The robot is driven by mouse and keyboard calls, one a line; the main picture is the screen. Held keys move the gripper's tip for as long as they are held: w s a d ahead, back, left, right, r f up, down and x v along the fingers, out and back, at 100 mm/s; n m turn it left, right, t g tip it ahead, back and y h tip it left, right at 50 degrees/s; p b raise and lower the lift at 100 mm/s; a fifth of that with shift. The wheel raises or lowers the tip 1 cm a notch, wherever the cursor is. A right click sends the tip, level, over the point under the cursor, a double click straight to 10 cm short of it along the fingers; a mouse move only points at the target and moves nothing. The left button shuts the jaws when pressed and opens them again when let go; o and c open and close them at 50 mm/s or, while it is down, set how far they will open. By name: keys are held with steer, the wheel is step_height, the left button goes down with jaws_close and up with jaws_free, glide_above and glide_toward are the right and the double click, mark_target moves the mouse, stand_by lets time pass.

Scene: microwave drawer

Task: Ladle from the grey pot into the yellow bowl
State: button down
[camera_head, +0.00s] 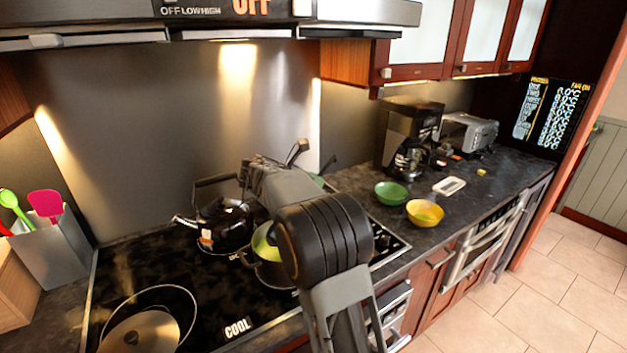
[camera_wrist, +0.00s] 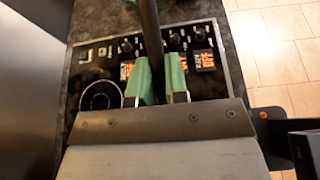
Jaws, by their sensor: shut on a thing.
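The grey pot (camera_head: 268,274) stands on the hob in the head view, partly hidden behind my wrist. A yellow-green shape (camera_head: 262,242) shows at its top; I cannot tell what it is. The yellow bowl (camera_head: 425,212) sits upright on the dark counter to the right of the hob. My gripper (camera_wrist: 163,82) has green fingers shut on a dark rod, the ladle's handle (camera_wrist: 149,28), which runs up out of the wrist view. The fingers are above the knob panel. The ladle's scoop is not visible, so its contents cannot be told.
A green bowl (camera_head: 391,194) stands left of the yellow bowl. A coffee maker (camera_head: 408,138) and toaster (camera_head: 468,133) are behind. A black kettle (camera_head: 222,224) and a pan lid (camera_head: 142,330) are on the hob. A white item (camera_head: 449,186) lies beside the bowls.

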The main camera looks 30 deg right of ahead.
step_height(320, 180, down, 9)
steer(key=b, duration=0.4)
steer(key=shift+d, duration=0.3)
steer(key=shift+r, duration=0.1)
stand_by(1.1)
